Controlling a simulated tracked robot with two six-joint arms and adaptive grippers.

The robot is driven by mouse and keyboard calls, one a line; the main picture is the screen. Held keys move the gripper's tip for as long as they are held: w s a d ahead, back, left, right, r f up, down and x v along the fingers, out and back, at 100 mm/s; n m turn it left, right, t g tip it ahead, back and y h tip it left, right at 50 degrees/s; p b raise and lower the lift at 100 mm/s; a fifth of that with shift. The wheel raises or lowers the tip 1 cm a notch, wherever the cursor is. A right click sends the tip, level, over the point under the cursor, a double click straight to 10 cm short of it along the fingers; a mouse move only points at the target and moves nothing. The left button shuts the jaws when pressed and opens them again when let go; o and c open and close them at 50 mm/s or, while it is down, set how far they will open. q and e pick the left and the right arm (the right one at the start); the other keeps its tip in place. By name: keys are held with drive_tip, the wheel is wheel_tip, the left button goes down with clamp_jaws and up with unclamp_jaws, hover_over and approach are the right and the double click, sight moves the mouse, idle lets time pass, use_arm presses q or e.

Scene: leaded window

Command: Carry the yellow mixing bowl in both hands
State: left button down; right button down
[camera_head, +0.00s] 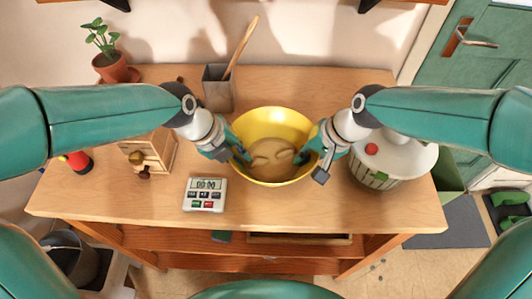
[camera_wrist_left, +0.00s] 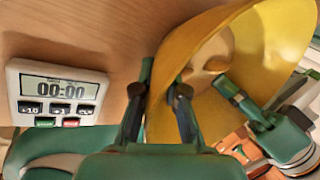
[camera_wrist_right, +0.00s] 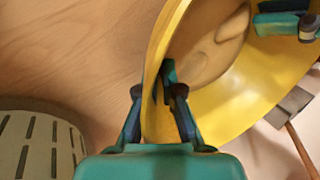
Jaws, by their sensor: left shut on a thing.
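The yellow mixing bowl (camera_head: 272,115) is at the middle of the table, holding a pale brown mixture (camera_head: 270,155). I cannot tell whether it rests on the table or is slightly raised. My left gripper (camera_head: 238,150) is shut on the bowl's left rim. In the left wrist view its fingers (camera_wrist_left: 165,85) straddle the yellow wall (camera_wrist_left: 190,45). My right gripper (camera_head: 310,155) is at the opposite rim. In the right wrist view its fingers (camera_wrist_right: 155,85) lie on either side of the bowl wall (camera_wrist_right: 235,115), but whether they press on it is unclear.
A timer (camera_head: 205,195) reading 00:00 stands left in front of the bowl. A grey holder (camera_head: 217,92) with a wooden utensil stands behind. A white-lidded striped container (camera_head: 385,178) is close on the right. A wooden box (camera_head: 152,152) is left. The table's front middle is clear.

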use_arm(q)
drive_tip(key=shift+a+r, duration=0.1)
use_arm(e)
drive_tip(key=shift+d+r, duration=0.1)
drive_tip(key=shift+r, duration=0.05)
